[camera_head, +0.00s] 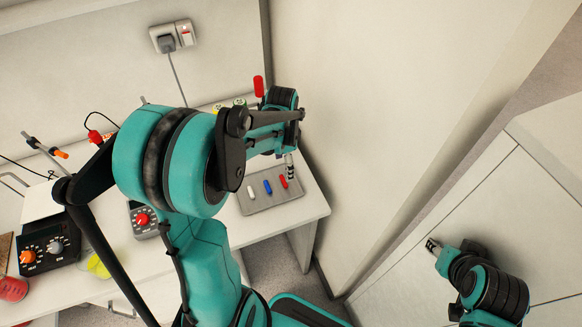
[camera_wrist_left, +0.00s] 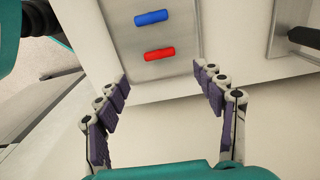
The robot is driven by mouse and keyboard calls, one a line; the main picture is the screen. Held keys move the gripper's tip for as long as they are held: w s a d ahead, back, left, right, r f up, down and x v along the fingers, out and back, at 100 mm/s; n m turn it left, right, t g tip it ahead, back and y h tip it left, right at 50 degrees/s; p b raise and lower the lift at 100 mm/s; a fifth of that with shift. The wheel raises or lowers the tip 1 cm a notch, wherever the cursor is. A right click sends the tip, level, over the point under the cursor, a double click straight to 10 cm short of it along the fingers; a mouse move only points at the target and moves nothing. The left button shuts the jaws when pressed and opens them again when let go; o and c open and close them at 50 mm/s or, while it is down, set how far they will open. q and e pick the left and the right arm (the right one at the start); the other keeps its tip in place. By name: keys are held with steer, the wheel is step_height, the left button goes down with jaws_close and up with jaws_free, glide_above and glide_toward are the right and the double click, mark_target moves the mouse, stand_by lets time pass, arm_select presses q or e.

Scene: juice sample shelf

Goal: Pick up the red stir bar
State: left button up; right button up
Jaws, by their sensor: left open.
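The red stir bar (camera_head: 284,181) lies on a grey tray (camera_head: 272,204) near the right end of the white table, to the right of a blue and a white stir bar. It also shows in the left wrist view (camera_wrist_left: 159,55), just beyond the fingertips and between their lines. My left gripper (camera_head: 290,166) is open and empty above the tray's right side, and its spread fingers fill the left wrist view (camera_wrist_left: 163,76). My right gripper (camera_head: 433,245) is away from the table at the lower right, too small to tell its opening.
The blue stir bar (camera_head: 268,187) and the white stir bar (camera_head: 251,192) lie close by on the tray. A wall (camera_head: 350,100) rises just right of the table. Devices with red and orange knobs (camera_head: 52,246) stand at the left. My left arm hides the table's middle.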

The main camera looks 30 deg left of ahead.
mark_target(283, 181)
arm_select(q)
steer(key=shift+s+f+b, duration=0.2)
steer(key=shift+s+f, duration=0.1)
steer(key=shift+f, duration=0.2)
steer(key=shift+s+f+b, duration=0.15)
steer(key=shift+s+f, duration=0.1)
steer(key=shift+f, duration=0.2)
steer(key=f, duration=0.1)
steer(key=f+b, duration=0.1)
steer(key=f, duration=0.3)
steer(key=shift+w+a+f+b, duration=0.15)
steer(key=shift+w+a+b, duration=0.05)
steer(key=shift+w+b, duration=0.15)
steer(key=c, duration=1)
arm_select(e)
steer(key=shift+s+f, duration=0.2)
steer(key=shift+f, duration=0.4)
steer(key=shift+s+f, duration=0.15)
steer(key=shift+f, duration=0.45)
